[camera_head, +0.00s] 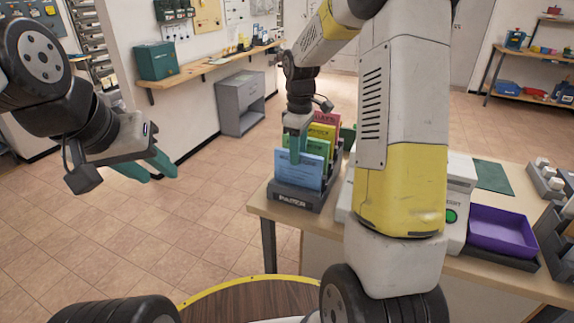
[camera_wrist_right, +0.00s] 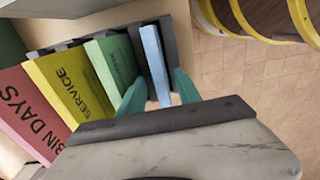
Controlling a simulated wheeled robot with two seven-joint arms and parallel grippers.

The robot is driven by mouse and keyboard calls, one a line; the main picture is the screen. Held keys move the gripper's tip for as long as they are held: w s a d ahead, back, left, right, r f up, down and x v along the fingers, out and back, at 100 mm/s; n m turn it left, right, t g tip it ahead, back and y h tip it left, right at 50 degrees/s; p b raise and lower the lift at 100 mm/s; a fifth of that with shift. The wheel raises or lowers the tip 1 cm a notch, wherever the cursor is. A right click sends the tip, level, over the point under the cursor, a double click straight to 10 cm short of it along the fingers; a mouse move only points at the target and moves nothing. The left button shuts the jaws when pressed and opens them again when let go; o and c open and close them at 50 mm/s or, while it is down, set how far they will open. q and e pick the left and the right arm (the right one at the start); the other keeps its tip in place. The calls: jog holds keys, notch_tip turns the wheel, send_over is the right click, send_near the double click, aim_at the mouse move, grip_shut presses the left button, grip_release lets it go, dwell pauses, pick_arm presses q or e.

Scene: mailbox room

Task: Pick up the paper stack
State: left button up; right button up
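A dark rack (camera_head: 292,196) at the table's left end holds upright paper stacks. The blue stack (camera_head: 299,169) is in front, with green (camera_head: 318,148), yellow (camera_head: 322,131) and red (camera_head: 327,118) ones behind. My right gripper (camera_head: 297,140) points down at the top of the blue stack. In the right wrist view, the fingers of this gripper (camera_wrist_right: 160,92) are open, one on each side of the blue stack (camera_wrist_right: 154,58), with the left finger beside the green stack (camera_wrist_right: 112,62). Gaps seem to show, but contact is hard to judge. My left gripper (camera_head: 155,168) is open and empty over the floor.
A purple tray (camera_head: 502,232) and a white device with a green button (camera_head: 451,215) are further right on the table. A wall shelf (camera_head: 205,66) with a green box (camera_head: 155,61) is at the back left. The floor left of the table is clear.

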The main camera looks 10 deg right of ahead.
aim_at(298, 176)
jog(key=shift+f, duration=1.95)
grip_shut()
